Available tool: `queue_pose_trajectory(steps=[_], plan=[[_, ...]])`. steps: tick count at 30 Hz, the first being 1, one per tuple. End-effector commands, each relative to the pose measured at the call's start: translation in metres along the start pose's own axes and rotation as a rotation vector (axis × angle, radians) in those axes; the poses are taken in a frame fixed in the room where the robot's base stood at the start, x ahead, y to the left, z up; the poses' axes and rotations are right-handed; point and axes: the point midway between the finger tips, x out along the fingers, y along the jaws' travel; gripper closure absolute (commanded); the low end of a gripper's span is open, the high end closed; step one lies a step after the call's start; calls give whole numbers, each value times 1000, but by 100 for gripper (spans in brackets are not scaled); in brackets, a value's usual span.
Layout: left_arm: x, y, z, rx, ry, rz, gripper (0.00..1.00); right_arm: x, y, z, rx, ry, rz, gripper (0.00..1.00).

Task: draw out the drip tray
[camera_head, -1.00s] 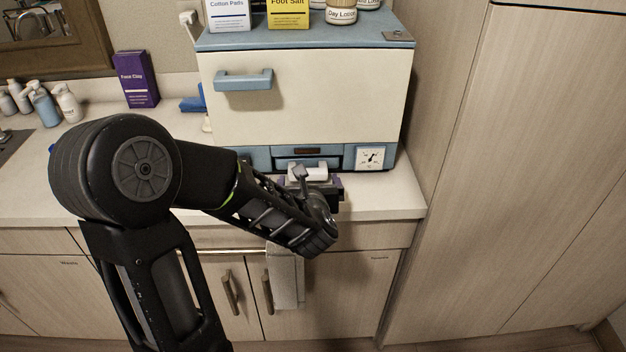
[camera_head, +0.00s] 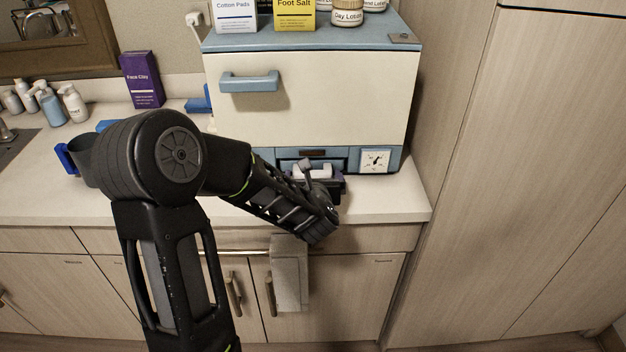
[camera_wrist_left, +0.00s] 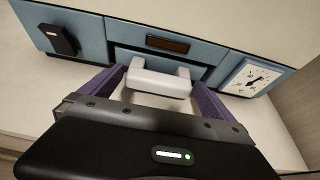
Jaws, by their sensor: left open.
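The wax warmer (camera_head: 312,98) is a cream box with a blue top and a blue lower strip, standing on the counter. The drip tray's pale grey handle (camera_wrist_left: 158,82) juts from the middle of that strip; it also shows in the head view (camera_head: 313,171). My left gripper (camera_wrist_left: 158,88) is open, with its purple-padded fingers on either side of the handle; in the head view the gripper (camera_head: 320,182) is at the warmer's lower front. Whether either pad touches the handle I cannot tell. My right gripper is out of view.
A dial (camera_head: 375,160) is right of the tray, and a dark knob (camera_wrist_left: 60,40) is left. A blue door handle (camera_head: 249,82) is above. A tall cabinet (camera_head: 500,150) stands close on the right. A towel (camera_head: 290,275) hangs below the counter edge (camera_head: 390,217).

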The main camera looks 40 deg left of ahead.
Motion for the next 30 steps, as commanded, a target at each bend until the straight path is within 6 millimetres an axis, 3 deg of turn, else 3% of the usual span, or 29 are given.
queue_pose_trajectory(steps=[9,22,30], plan=[[20,0,0,0,1,1,0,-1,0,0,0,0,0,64],[24,0,0,0,0,0,0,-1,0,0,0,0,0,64],[23,0,0,0,0,0,22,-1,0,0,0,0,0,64]])
